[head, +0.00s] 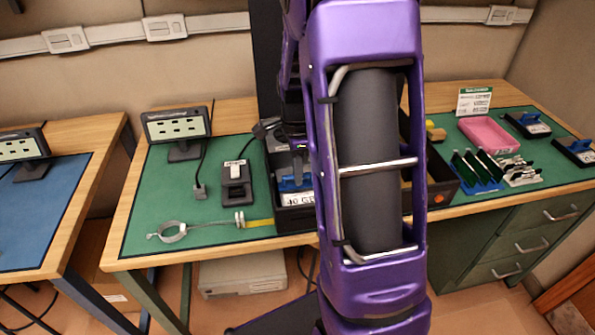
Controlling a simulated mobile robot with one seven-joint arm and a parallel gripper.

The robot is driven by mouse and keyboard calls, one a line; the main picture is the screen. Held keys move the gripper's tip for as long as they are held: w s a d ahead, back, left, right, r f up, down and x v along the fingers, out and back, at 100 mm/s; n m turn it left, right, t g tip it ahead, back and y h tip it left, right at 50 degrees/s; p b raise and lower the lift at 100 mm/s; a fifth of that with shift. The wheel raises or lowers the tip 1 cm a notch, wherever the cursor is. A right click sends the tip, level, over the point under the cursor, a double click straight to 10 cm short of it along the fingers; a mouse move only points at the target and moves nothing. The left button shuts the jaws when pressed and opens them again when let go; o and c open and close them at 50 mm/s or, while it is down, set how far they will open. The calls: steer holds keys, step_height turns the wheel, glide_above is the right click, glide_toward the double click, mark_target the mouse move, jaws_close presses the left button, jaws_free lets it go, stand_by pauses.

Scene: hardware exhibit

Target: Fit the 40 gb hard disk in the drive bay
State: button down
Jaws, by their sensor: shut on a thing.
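My purple arm stands across the middle of the head view and hides much of the bench behind it. I cannot make out my gripper's fingertips or what is between them. Just left of the arm is a black box (279,215) on the green mat, partly covered by the arm. A white label (298,199) on its front appears to read "40 G", with the rest cut off. A blue part (288,184) and grey and black parts show inside it. I cannot tell whether the hard disk or the drive bay is among these.
A black dock (237,187), a display stand (178,130) and a metal ring clamp (172,231) are on the mat to the left. To the right are a pink tray (489,135), green boards (478,168) and two black-and-blue holders (527,124). Bare mat lies around the clamp.

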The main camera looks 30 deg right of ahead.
steer(key=shift+f+b, duration=0.6)
steer(key=shift+f, duration=0.55)
stand_by(1.8)
steer(key=c, duration=0.8)
jaws_free()
steer(key=shift+o, duration=0.2)
steer(key=o, duration=0.3)
steer(key=shift+r+p, duration=0.6)
steer(key=shift+r+p, duration=2.55)
steer(key=shift+r, duration=0.45)
